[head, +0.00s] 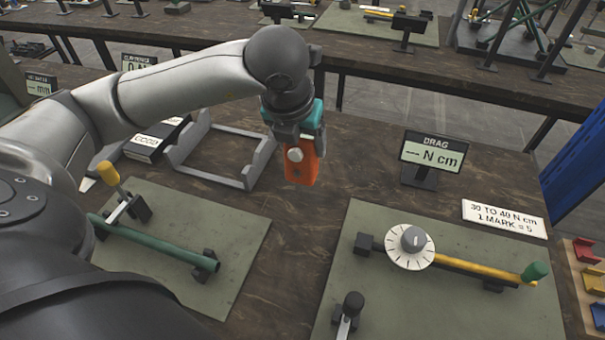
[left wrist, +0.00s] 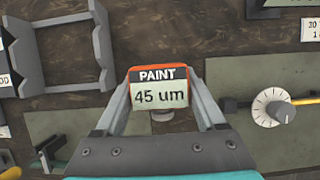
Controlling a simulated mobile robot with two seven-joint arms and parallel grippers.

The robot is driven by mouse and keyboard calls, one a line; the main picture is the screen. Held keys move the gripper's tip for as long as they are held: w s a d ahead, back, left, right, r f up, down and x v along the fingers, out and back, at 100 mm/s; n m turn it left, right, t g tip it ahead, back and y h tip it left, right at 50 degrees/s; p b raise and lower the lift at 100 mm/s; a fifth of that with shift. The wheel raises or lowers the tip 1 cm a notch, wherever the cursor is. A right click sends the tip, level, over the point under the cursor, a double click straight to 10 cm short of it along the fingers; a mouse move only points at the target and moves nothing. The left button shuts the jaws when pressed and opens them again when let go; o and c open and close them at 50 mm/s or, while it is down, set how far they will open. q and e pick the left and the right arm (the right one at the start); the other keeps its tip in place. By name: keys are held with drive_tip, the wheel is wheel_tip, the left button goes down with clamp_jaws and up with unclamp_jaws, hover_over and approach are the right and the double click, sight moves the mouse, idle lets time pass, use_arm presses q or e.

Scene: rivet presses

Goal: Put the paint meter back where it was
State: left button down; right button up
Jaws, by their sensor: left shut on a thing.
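The paint meter is an orange block (head: 303,168) with a round pale knob on its side. In the left wrist view its screen (left wrist: 158,88) reads "PAINT 45 um". My left gripper (head: 297,135) is shut on the paint meter and holds it upright above the brown bench, just right of a grey open cradle (head: 228,180). The cradle also shows at the upper left of the left wrist view (left wrist: 60,54), and it is empty. My right gripper is not in view.
A green mat (head: 237,245) with a dark green rod lies at left. Another mat (head: 460,310) at right carries a white dial (head: 410,247) and yellow rod. A "DRAG" display (head: 432,153) stands behind it. A black book-like block (head: 152,143) lies left of the cradle.

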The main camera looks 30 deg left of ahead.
sight(295, 151)
use_arm(q)
drive_tip(key=shift+f+b, duration=0.5)
drive_tip(key=shift+f, duration=3.1)
drive_tip(key=shift+f, duration=0.1)
drive_tip(key=shift+f, duration=0.1)
unclamp_jaws()
drive_tip(key=shift+r, duration=0.35)
drive_tip(key=p+v, duration=0.2)
drive_tip(key=v, duration=0.9)
drive_tip(key=shift+s+d+r, duration=0.1)
drive_tip(key=shift+s+r, duration=0.2)
